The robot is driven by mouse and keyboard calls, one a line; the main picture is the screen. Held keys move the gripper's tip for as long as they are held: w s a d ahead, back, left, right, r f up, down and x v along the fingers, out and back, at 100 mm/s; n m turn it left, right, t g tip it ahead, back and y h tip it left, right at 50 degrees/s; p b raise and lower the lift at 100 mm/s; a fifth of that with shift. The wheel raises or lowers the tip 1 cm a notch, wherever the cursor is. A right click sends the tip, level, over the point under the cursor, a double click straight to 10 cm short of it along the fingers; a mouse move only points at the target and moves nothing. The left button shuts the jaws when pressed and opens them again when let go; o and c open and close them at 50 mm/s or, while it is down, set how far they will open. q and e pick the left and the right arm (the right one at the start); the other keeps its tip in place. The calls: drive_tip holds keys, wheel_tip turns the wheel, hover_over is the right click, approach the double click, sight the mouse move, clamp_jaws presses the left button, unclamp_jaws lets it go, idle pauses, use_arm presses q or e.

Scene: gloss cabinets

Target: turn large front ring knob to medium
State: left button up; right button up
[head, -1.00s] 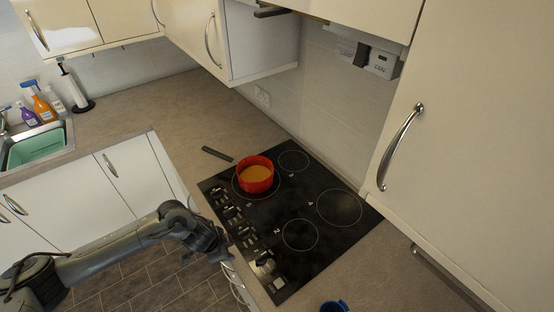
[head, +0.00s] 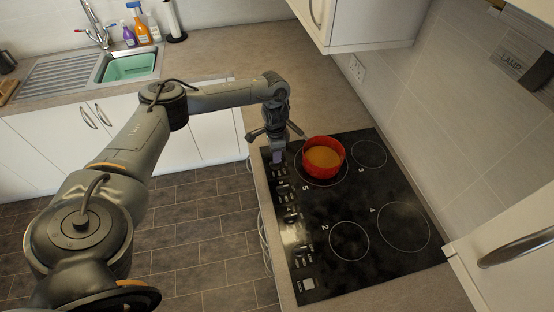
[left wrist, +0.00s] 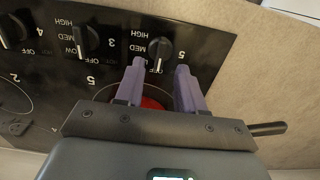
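The knob labelled 5 (left wrist: 158,48) is round and dark, at the end of the knob row. In the left wrist view it sits just beyond and between my left gripper's (left wrist: 161,68) two purple fingertips. The fingers are spread apart, with nothing held. Its OFF, MED and HIGH labels show upside down; I cannot tell its exact setting. In the head view my left gripper (head: 278,153) points down over the far end of the knob row, left of the pot, and hides that knob. Ring 5 (head: 300,176) lies under the pot. My right gripper is not in view.
A red pot (head: 337,166) with orange contents stands on ring 5, close to my left gripper. Other knobs (left wrist: 86,40) sit alongside. The black hob (head: 330,275) is otherwise clear. A wall cabinet (head: 375,25) hangs above the counter. The sink (head: 128,68) is far left.

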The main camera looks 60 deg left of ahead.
use_arm(q)
drive_tip(key=shift+f+p, duration=0.3)
drive_tip(key=shift+f, duration=2.05)
drive_tip(key=shift+w, duration=0.1)
clamp_jaws()
